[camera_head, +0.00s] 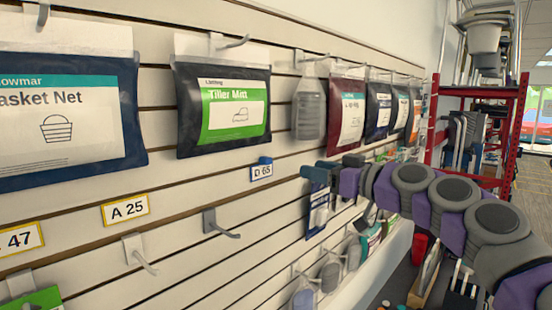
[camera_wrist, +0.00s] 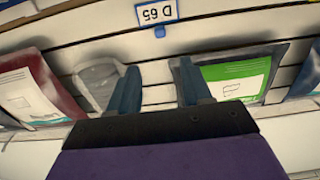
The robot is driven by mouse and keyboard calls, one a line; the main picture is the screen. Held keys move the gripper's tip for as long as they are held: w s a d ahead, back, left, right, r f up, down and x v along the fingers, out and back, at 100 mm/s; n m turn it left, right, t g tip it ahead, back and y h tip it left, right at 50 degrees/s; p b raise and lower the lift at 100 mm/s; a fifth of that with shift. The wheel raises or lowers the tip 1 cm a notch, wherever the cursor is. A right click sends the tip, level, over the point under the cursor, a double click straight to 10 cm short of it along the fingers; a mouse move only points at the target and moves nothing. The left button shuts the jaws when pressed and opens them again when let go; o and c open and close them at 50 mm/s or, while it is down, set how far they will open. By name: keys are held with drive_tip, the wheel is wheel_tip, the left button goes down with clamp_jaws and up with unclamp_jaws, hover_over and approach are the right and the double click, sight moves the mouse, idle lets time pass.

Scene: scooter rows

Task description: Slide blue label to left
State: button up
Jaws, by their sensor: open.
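The blue label (camera_head: 262,170) is a white tag reading D 65 with a blue border and a small blue clip at its top. It sits on the slatted wall below the green Tiller Mitt packet (camera_head: 233,112). In the wrist view, which looks turned over, the blue label (camera_wrist: 157,12) is at the top edge, beyond the fingertips. My gripper (camera_head: 312,172) is to the right of the label in the head view, apart from it. In the wrist view my gripper (camera_wrist: 159,82) has its two blue fingers spread with nothing between them.
Yellow-bordered labels A 25 (camera_head: 125,210) and 47 (camera_head: 22,239) sit on the wall to the left. Bare hooks (camera_head: 220,224) stick out below the blue label. A red rack (camera_head: 480,92) stands at right.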

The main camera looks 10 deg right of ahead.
sight(270, 160)
drive_tip(key=p+x, duration=0.2)
drive_tip(key=x, duration=1)
drive_tip(key=shift+w+f, duration=0.1)
drive_tip(key=shift+w, duration=0.1)
drive_tip(key=shift+w+a, duration=0.45)
drive_tip(key=shift+a, duration=0.05)
clamp_jaws()
